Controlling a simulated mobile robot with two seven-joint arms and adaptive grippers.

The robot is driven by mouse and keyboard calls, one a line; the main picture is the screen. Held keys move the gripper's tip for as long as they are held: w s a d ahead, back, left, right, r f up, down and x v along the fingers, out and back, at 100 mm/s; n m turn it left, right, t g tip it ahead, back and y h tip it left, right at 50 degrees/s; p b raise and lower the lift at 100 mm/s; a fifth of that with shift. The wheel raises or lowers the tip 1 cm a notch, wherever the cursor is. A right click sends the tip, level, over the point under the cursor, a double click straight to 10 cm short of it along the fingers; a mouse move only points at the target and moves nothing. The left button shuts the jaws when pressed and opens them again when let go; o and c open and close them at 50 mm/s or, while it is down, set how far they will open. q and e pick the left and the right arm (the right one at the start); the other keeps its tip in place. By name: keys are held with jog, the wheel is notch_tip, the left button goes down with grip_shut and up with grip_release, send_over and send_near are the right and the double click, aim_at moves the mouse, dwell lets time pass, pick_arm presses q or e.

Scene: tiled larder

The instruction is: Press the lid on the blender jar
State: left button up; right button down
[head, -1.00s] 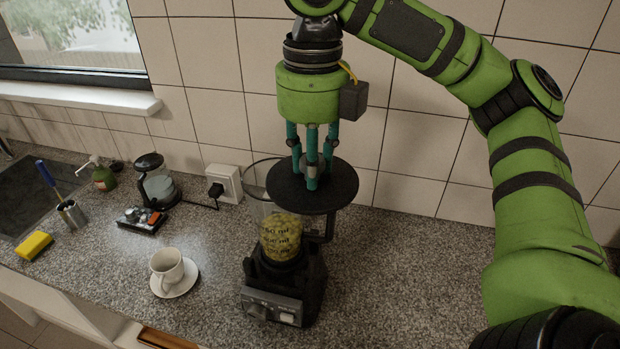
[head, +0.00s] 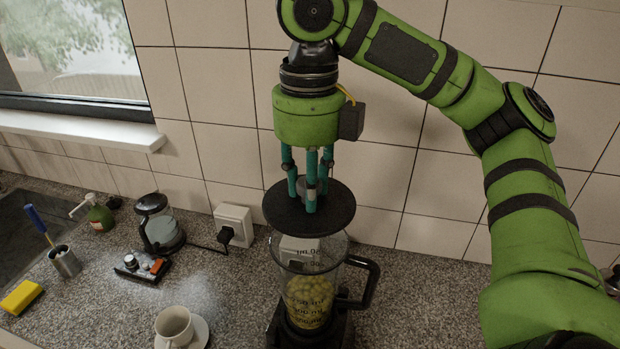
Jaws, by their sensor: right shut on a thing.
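The blender jar (head: 330,270) stands upright on its dark base (head: 318,337), with yellow-green contents low inside and a black handle at the right. The black round lid (head: 337,213) is above the jar's mouth, apart from it by a small gap at the front; its back edge overlaps the wall in the picture. My right gripper (head: 309,200) points down from above and is shut on the lid's knob, which is mostly hidden by the fingers. My left gripper does not show in the head view.
A white cup on a saucer (head: 203,332) stands left of the blender. A socket (head: 233,222) is behind.

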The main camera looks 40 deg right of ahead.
jog(key=shift+f, duration=0.9)
jog(key=shift+f+b, duration=0.4)
jog(key=shift+f, duration=0.85)
pick_arm(q)
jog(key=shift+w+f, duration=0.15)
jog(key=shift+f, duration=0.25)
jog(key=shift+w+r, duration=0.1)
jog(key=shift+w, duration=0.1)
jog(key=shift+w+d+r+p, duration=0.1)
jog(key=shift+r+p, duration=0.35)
jog(key=shift+p, duration=0.15)
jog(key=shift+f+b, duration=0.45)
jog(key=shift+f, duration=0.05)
pick_arm(e)
jog(key=shift+f, duration=1.2)
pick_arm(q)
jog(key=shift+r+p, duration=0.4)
pick_arm(e)
jog(key=shift+f, duration=0.3)
